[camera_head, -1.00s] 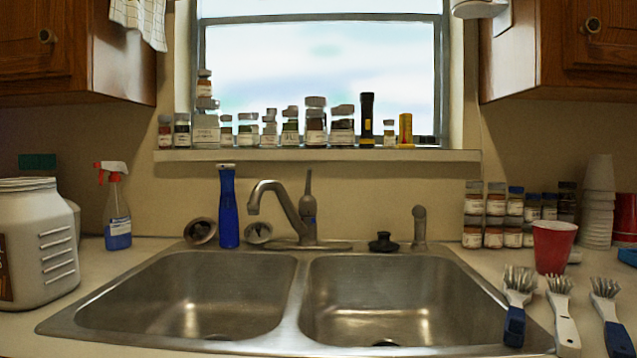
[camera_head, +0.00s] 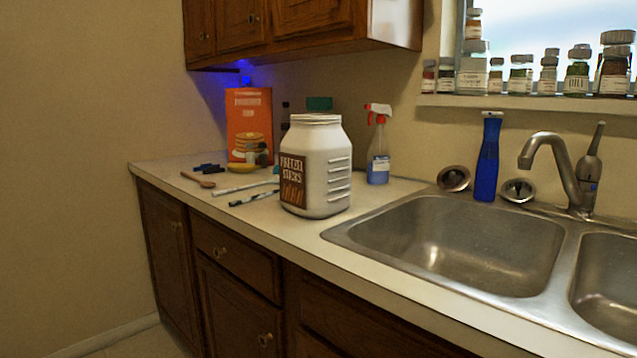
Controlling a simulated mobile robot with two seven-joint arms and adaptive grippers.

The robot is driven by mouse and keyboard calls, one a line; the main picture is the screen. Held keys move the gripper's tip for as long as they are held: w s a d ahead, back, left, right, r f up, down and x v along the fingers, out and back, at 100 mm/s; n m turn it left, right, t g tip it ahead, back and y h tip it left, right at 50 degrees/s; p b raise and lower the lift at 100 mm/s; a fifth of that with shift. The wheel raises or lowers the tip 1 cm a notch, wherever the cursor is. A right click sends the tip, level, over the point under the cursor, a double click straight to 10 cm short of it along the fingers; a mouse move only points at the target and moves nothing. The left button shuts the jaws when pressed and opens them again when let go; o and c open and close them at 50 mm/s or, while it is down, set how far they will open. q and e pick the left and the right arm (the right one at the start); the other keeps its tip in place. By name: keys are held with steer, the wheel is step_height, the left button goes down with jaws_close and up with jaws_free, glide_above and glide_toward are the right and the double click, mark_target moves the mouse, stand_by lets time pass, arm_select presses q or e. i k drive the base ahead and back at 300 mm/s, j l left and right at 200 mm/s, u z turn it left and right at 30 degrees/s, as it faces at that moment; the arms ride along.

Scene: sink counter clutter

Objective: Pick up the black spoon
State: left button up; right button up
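I cannot clearly make out a black spoon. On the left part of the counter lies a brown spoon (camera_head: 199,180), its handle pointing back and left. Small dark items (camera_head: 209,168) lie just behind it, too small to tell apart. A thin dark and white item (camera_head: 254,198) lies in front, close to the left side of the large white jar (camera_head: 317,165). A long pale utensil (camera_head: 246,187) lies behind that one. The jar may hide more of the counter. Neither of my grippers is in view.
An orange box (camera_head: 249,124) stands at the back left, with a yellow item (camera_head: 241,167) before it. The faucet (camera_head: 562,165) rises at right. Cabinets hang above.

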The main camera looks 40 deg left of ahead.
mark_target(235, 203)
steer(key=j, duration=0.45)
steer(key=k+j+z, duration=0.1)
steer(key=j, duration=0.3)
steer(key=k+j+z, duration=0.1)
steer(key=j, duration=0.35)
steer(key=k+j, duration=0.1)
steer(key=j, duration=0.35)
steer(key=j+z, duration=0.1)
steer(key=j, duration=0.3)
steer(key=k+j, duration=0.15)
steer(key=j, duration=0.25)
steer(key=k+j+z, duration=0.1)
steer(key=j, duration=0.35)
steer(key=k+j+z, duration=0.15)
steer(key=k, duration=0.3)
steer(key=k+j+z, duration=0.15)
steer(key=k, duration=0.35)
steer(key=j, duration=0.1)
